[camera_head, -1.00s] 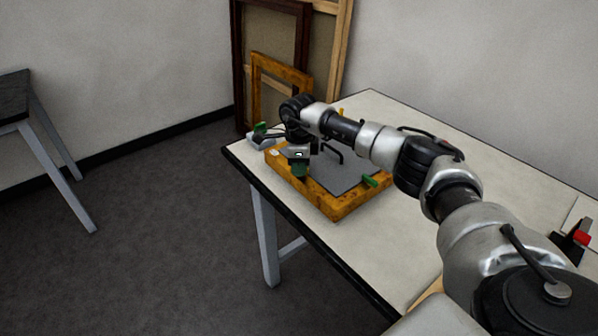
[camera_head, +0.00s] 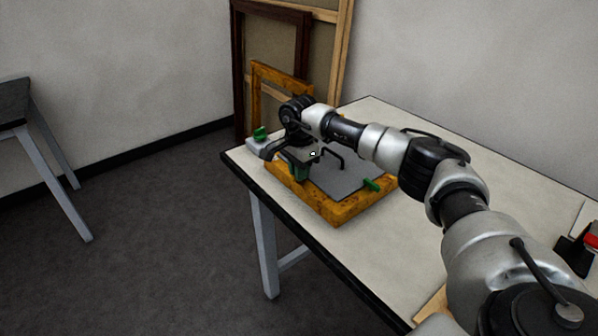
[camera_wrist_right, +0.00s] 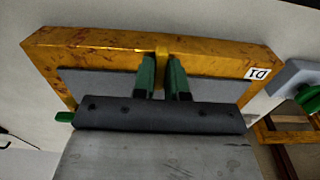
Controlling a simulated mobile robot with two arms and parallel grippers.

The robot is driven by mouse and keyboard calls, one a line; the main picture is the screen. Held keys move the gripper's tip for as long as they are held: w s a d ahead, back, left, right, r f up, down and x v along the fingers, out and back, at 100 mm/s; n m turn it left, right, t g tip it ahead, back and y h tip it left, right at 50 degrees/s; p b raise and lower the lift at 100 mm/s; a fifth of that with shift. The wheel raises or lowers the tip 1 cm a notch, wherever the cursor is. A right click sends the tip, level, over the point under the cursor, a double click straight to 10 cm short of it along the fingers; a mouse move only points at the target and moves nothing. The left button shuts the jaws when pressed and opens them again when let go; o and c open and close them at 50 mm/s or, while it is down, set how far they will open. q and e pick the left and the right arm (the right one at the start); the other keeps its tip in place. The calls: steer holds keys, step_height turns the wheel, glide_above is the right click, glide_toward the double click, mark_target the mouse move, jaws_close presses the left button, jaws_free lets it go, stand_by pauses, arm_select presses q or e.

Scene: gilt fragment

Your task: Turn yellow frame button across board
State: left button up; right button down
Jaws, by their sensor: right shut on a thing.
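A gilt frame (camera_head: 341,212) lies flat on the table with a grey board (camera_head: 345,180) inside it. My right gripper (camera_head: 299,172) points down at the frame's near left rail. In the right wrist view its two green fingers (camera_wrist_right: 162,80) stand on either side of the yellow frame button (camera_wrist_right: 161,48), shut on it. The button lies over the rail (camera_wrist_right: 100,42). Its inner end is hidden between the fingers, so I cannot tell how far it reaches over the board. A green button (camera_head: 371,184) sits on the right part of the frame. My left gripper is out of view.
A black handle (camera_head: 336,153) stands up from the board. A grey block with a green part (camera_head: 260,134) is close to the frame's left corner. Other frames (camera_head: 272,30) lean on the wall behind.

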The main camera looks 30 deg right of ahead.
steer(key=shift+r, duration=0.1)
stand_by(0.4)
steer(key=c, duration=1.2)
jaws_free()
steer(key=shift+o, duration=0.2)
step_height(320, 180, up, 11)
steer(key=b, duration=0.1)
steer(key=shift+f, duration=0.2)
